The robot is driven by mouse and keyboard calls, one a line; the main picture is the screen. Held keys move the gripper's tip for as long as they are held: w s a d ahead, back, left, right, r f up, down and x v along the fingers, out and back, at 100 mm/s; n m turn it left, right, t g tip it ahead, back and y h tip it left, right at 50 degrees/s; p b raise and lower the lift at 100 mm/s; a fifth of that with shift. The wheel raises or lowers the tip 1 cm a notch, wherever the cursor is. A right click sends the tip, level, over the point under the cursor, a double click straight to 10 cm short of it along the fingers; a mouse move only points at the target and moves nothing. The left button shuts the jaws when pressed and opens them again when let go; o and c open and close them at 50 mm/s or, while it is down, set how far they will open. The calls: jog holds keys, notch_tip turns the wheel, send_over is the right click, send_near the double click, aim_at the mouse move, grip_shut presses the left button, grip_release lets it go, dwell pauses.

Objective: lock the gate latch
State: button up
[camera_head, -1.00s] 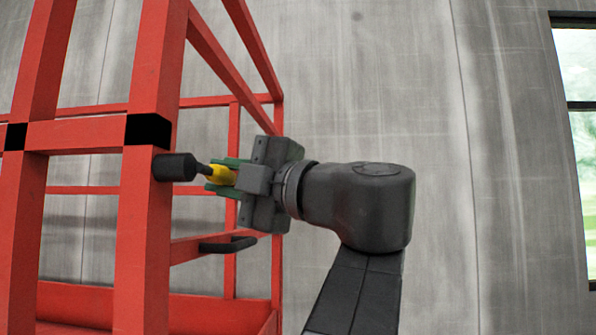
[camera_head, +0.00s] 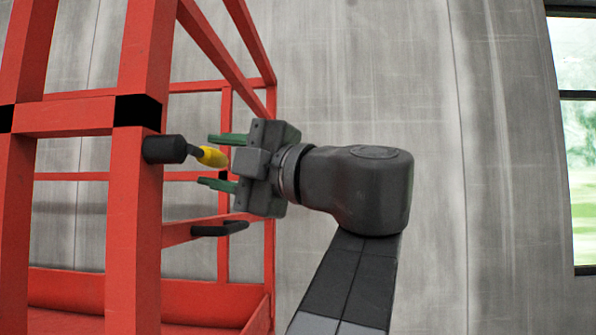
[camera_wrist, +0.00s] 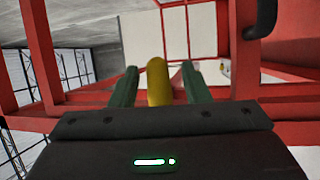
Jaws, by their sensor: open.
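The gate latch is a black cylinder (camera_head: 165,149) on the red post with a short bent lever ending in a yellow handle (camera_head: 212,157). The yellow handle points right and slightly down. My gripper (camera_head: 222,161) is open, with its green fingers above and below the handle's level and clear of it in the head view.
The red gate frame (camera_head: 140,220) fills the left side, with black bands on its posts. A dark grab handle (camera_head: 220,229) sits on a lower red rail below my gripper.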

jog(key=b+v, duration=0.3)
jog(key=v, duration=1)
jog(key=shift+b, duration=0.3)
dwell(0.4)
jog(key=shift+p+x, duration=1.6)
jog(key=shift+x, duration=4.1)
jog(key=shift+s+d, duration=0.1)
